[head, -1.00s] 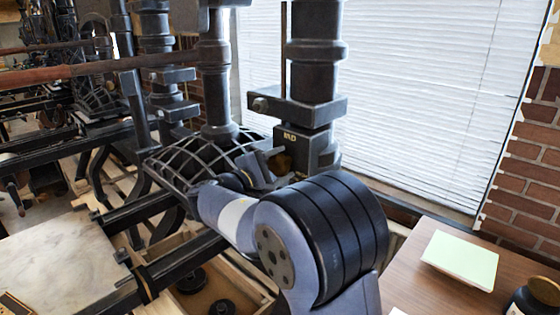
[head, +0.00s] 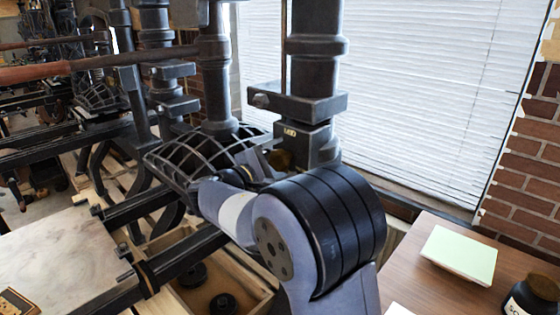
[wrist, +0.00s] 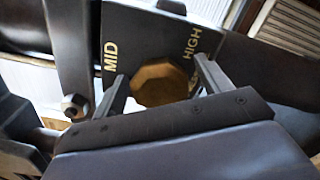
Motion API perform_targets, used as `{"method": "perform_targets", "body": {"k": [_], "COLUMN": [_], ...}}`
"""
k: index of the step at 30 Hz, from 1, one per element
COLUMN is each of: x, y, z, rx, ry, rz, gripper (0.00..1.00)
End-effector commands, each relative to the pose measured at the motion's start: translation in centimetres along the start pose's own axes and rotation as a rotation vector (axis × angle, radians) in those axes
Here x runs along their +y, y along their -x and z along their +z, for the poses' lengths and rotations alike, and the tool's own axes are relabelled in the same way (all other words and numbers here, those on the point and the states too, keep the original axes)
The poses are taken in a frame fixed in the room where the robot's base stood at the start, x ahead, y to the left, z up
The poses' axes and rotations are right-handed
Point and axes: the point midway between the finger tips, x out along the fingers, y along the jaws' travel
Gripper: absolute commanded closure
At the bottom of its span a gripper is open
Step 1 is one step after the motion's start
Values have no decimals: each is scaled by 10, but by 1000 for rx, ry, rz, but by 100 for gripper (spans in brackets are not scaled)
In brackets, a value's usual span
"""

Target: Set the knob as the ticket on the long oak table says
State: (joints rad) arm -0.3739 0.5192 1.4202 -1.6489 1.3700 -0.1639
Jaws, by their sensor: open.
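The knob (wrist: 158,85) is a brass-coloured, many-sided piece on a dark block (wrist: 150,45) of the press. In the wrist view the block reads MID at the knob's upper left and HIGH at its upper right. Another marking by the right finger is mostly hidden. I cannot make out a pointer on the knob. My gripper (wrist: 162,72) is open, with one finger on each side of the knob; I cannot tell whether they touch it. In the head view the knob (head: 285,160) is partly hidden behind my gripper (head: 262,160). No readable ticket is in view.
A brown table (head: 420,284) at the right holds a pale green pad (head: 460,254) and a dark bottle (head: 537,294). The iron press column (head: 317,65) stands above the knob block. A wooden box (head: 205,285) with dark round parts lies below left.

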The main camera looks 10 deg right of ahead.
Motion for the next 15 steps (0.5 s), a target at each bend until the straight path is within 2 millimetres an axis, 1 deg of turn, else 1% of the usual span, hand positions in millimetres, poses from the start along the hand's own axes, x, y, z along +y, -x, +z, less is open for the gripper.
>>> {"method": "perform_targets", "body": {"k": [5, 8, 11, 15], "x": [0, 0, -1, -1], "y": [2, 10, 27, 56], "z": [0, -1, -2, -2], "rx": [0, 2, 4, 5], "ry": [-1, -2, -2, -2], "rz": [1, 2, 4, 4], "gripper": [27, 27, 27, 27]}}
